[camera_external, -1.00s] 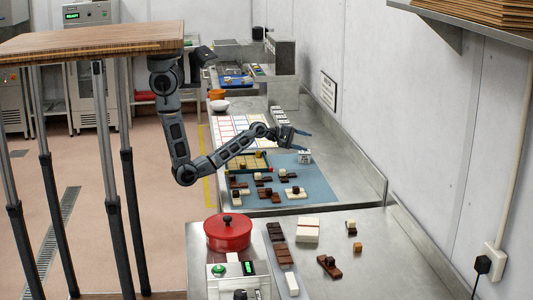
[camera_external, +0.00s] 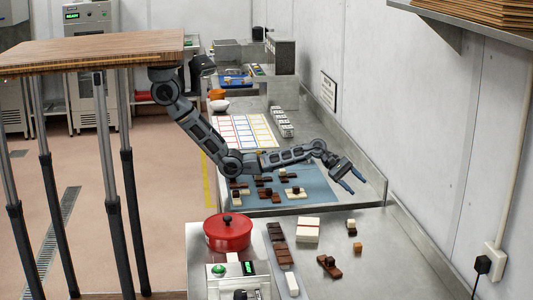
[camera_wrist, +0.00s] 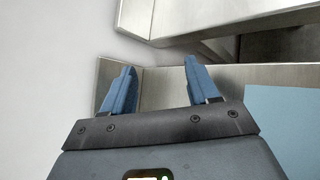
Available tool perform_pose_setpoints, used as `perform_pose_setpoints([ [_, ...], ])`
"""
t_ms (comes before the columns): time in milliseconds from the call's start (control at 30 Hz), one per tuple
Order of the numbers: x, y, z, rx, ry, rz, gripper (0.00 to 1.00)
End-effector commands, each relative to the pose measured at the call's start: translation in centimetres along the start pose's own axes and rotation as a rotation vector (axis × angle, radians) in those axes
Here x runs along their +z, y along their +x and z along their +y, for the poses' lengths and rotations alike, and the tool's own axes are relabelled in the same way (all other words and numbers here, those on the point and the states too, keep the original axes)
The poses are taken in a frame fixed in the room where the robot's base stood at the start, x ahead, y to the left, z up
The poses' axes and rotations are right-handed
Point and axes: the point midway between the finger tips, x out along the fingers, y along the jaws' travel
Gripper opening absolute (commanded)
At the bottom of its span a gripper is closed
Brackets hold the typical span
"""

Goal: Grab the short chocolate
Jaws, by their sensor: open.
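Several chocolate pieces lie on the front counter, and I cannot tell for sure which one the task calls short. A small caramel-brown piece (camera_external: 357,246) lies at the right. A small white-and-dark piece (camera_external: 351,226) sits just behind it. A brown bar with a dark piece on it (camera_external: 330,266) lies nearer. Dark bars (camera_external: 276,232) and a white bar (camera_external: 292,284) lie further left. My gripper (camera_external: 354,184) is open and empty above the right end of the rear counter, behind these pieces. In the wrist view its blue fingers (camera_wrist: 160,68) are spread, with no chocolate in sight.
A red lidded pot (camera_external: 228,234) and a white box (camera_external: 308,230) stand on the front counter. A blue mat (camera_external: 318,186) bears more chocolate pieces. A raised metal edge (camera_external: 375,190) and the wall are close to my gripper. The right of the front counter is mostly clear.

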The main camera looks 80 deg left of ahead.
Motion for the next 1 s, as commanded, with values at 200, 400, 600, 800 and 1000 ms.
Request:
perform_pose_setpoints([
  [200,0.8,2.7,0.1,-0.193,-0.316,-0.15,0.6],
  [400,8.1,5.1,-6.6,-0.525,-0.327,-0.31,0.6],
  [600,11.8,5.3,-9.9,-0.681,-0.31,-0.397,0.6],
  [800,12.6,6.5,-11.1,-0.688,-0.306,-0.402,0.6],
  [1000,13.1,7.1,-11.4,-0.685,-0.308,-0.4,0.6],
])
